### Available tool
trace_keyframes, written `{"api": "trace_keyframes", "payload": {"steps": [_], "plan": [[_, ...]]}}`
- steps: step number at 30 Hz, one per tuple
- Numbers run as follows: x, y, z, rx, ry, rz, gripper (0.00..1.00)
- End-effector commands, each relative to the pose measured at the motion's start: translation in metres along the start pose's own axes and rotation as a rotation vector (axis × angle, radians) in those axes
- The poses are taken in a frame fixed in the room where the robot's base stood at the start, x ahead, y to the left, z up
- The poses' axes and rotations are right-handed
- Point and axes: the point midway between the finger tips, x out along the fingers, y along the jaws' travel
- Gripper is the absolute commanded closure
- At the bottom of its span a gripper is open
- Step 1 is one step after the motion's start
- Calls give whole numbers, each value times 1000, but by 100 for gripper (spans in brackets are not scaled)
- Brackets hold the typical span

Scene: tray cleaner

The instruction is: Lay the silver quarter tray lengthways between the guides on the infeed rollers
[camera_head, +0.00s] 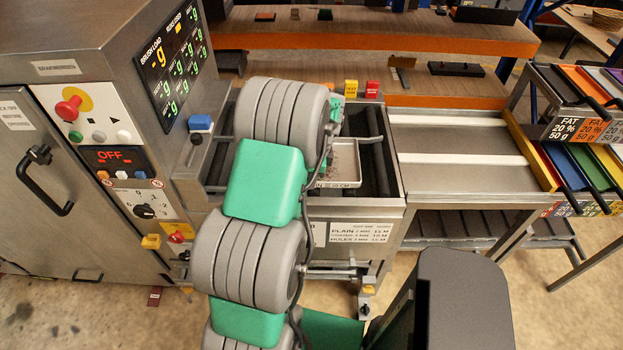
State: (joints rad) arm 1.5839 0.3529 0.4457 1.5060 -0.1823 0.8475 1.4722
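A silver tray (344,181) with a pale rim and a speckled brownish inside lies at the infeed rollers (379,165), right of my arm. Its left part is hidden behind my arm, so I cannot tell its full direction or whether it rests flat on the rollers. A metal guide rod (370,139) shows at the right of the rollers, beyond the tray. Another metal bar (218,137) shows at the left, and its inner end is hidden. My arm reaches over the infeed, and its links hide my gripper and its fingers.
The cleaner's cabinet (115,75) stands at the left, its small display reading OFF. A metal side table (455,178) with two white strips is bare at the right. A rack of coloured trays (590,130) stands beyond it.

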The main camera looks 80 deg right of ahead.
Motion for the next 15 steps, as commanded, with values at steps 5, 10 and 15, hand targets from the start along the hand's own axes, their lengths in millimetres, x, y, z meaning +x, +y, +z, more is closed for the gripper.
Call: {"api": "trace_keyframes", "payload": {"steps": [5, 10, 15], "plan": [[0, -1, 0, 0, 0, -2, 100], [3, -1, 0, 0, 0, -2, 100], [6, -1, -1, 0, 0, -2, 100]]}}
